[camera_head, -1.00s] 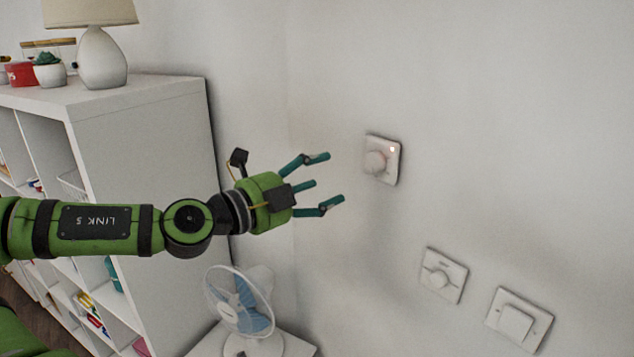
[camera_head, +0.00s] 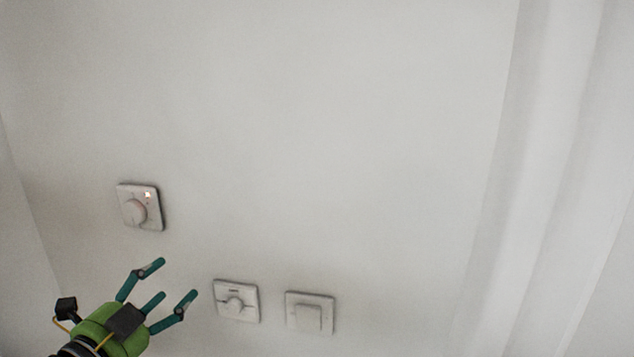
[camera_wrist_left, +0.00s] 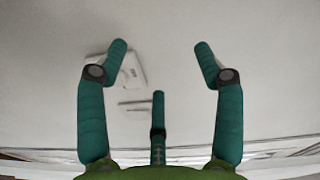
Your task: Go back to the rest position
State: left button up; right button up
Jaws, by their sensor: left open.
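My left gripper (camera_head: 165,286) is at the lower left of the head view, its teal fingers spread open and empty. It is below the dial plate with a lit indicator (camera_head: 139,207) and left of a second dial plate (camera_head: 236,301). It appears clear of both. The left wrist view shows the open fingers (camera_wrist_left: 160,65) with nothing between them. My right gripper is in neither view.
A flat rocker switch (camera_head: 310,313) sits on the wall right of the second dial. The white wall (camera_head: 350,140) is otherwise bare. A pale vertical band or curtain-like surface (camera_head: 535,180) runs down the right side. Blurred wall plates (camera_wrist_left: 128,75) show behind the fingers in the wrist view.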

pick_arm(q)
jog(key=s+d+f+n+g+y, duration=0.1)
jog(key=s+d+f+n+g, duration=0.2)
jog(key=f, duration=0.4)
jog(key=s+f+n+g+y, duration=0.1)
jog(key=s+f+n+y, duration=0.1)
jog(key=f+n, duration=0.35)
jog(key=s+d+f+n+g+y, duration=0.1)
jog(key=s+d+f+n+g, duration=0.15)
jog(key=f, duration=0.65)
jog(key=s+d+f+n+g, duration=0.2)
jog(key=s+f+n+g, duration=0.2)
jog(key=s+f+g, duration=0.75)
jog(key=s+f+t+b, duration=0.15)
jog(key=s+f, duration=0.25)
jog(key=f, duration=0.9)
jog(key=s+f+t+b, duration=0.1)
jog(key=s+f+b, duration=0.15)
jog(key=f, duration=1.05)
jog(key=s+a+f+b, duration=0.2)
jog(key=s+a+f, duration=0.1)
jog(key=s+f, duration=1.3)
notch_tip(320, 180, down, 2)
jog(key=shift+s+a+f+g, duration=0.1)
jog(key=shift+s+a+g, duration=0.1)
jog(key=shift+s+g, duration=0.2)
